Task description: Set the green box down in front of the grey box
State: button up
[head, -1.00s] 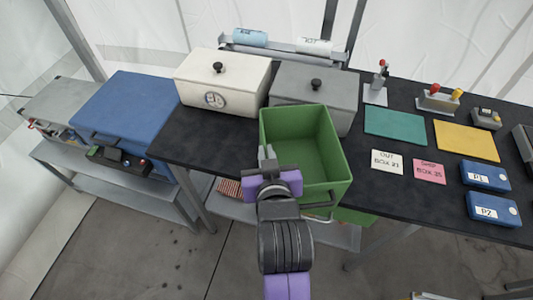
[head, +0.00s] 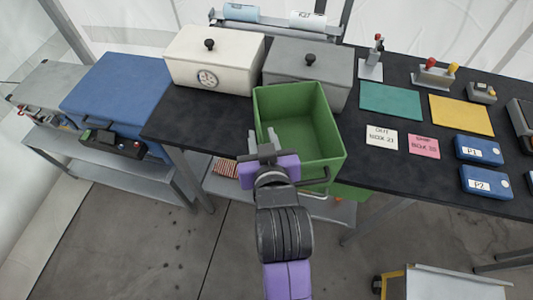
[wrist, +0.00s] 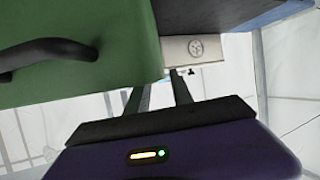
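The green box (head: 318,148) is an open, empty bin with a dark handle on its front. It stands upright at the table's front edge, directly in front of the grey box (head: 335,70); its underside is hidden. The grey box has a lid with a black knob. My gripper (head: 262,140) is at the green box's front left corner, with its fingers apart on either side of the left wall. In the wrist view the green box (wrist: 110,65) fills the upper left. One finger is partly hidden behind it and the other shows outside with a small gap.
A white box with a dial (head: 215,55) stands left of the grey box. A teal mat (head: 391,102), a yellow mat (head: 461,115), cards and blue cases lie to the right. The dark table (head: 190,118) is bare left of the green box.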

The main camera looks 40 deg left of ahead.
jog(key=b+v, duration=0.1)
jog(key=v, duration=0.9)
jog(key=d+f+m+t+h, duration=0.2)
jog(key=d+f+m, duration=0.15)
jog(key=d, duration=0.85)
jog(key=d+f+m+t+h, duration=0.2)
jog(key=d+f, duration=0.3)
jog(key=d, duration=0.8)
jog(key=s+d+r+m+t+h, duration=0.2)
jog(key=s+d+m+h, duration=0.3)
jog(key=s+d, duration=0.9)
jog(key=shift+s+d+r+m+t+h, duration=0.15)
jog(key=shift+s+r+m+t+h, duration=0.2)
jog(key=shift+s+r+h, duration=0.45)
jog(key=shift+w+f, duration=0.1)
jog(key=shift+f, duration=0.1)
